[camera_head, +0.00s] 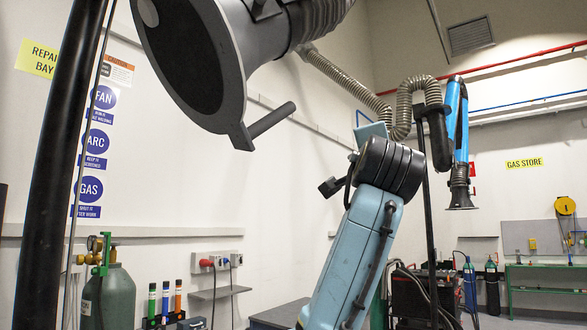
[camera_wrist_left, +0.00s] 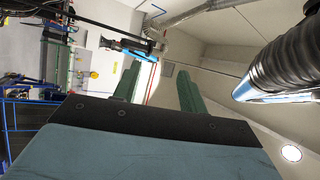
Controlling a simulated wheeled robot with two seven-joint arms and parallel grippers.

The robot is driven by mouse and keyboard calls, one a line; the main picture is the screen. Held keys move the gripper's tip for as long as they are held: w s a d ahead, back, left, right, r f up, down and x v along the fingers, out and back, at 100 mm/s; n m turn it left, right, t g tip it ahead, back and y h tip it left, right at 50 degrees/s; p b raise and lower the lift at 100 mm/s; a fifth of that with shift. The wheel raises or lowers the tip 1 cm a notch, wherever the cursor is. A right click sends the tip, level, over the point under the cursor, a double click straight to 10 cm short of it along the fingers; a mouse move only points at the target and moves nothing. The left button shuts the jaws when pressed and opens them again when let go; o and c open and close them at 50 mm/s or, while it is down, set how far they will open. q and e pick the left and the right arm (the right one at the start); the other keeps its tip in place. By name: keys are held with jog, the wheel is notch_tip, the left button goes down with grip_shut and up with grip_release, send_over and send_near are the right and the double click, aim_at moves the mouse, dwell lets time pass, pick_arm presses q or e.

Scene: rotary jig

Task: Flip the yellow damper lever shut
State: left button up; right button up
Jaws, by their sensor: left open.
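I cannot make out a yellow damper lever in either view. A large grey extraction hood (camera_head: 215,45) with a dark mouth and a stub handle (camera_head: 272,119) fills the top of the head view. A ribbed black hose joins it at the top. My left gripper (camera_wrist_left: 160,72) shows two green fingers in the left wrist view, spread apart with nothing between them. A ribbed black hose (camera_wrist_left: 290,58) with a blue and silver part lies to the right of the fingers, apart from them. My right gripper is not in view.
A light-blue arm link of mine (camera_head: 355,255) rises in the middle of the head view. Behind it hang a ribbed grey duct (camera_head: 350,80) and a blue extraction arm (camera_head: 456,120). A green gas cylinder (camera_head: 112,295) stands at lower left, near a black post (camera_head: 60,180).

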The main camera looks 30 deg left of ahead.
pick_arm(q)
jog(key=s+r+n+y+p, duration=0.15)
jog(key=s+r+y, duration=0.25)
jog(key=s+r, duration=0.75)
jog(key=s+r+n+y, duration=0.35)
jog(key=s+r, duration=0.55)
jog(key=s, duration=0.6)
jog(key=p+x, duration=0.6)
jog(key=x, duration=0.6)
jog(key=shift+d+r+p, duration=0.1)
jog(key=shift+p, duration=0.2)
jog(key=shift+w+a+r+t+p, duration=0.3)
jog(key=shift+w+a+r, duration=0.05)
jog(key=shift+w+r, duration=0.1)
jog(key=shift+f, duration=0.1)
grip_shut()
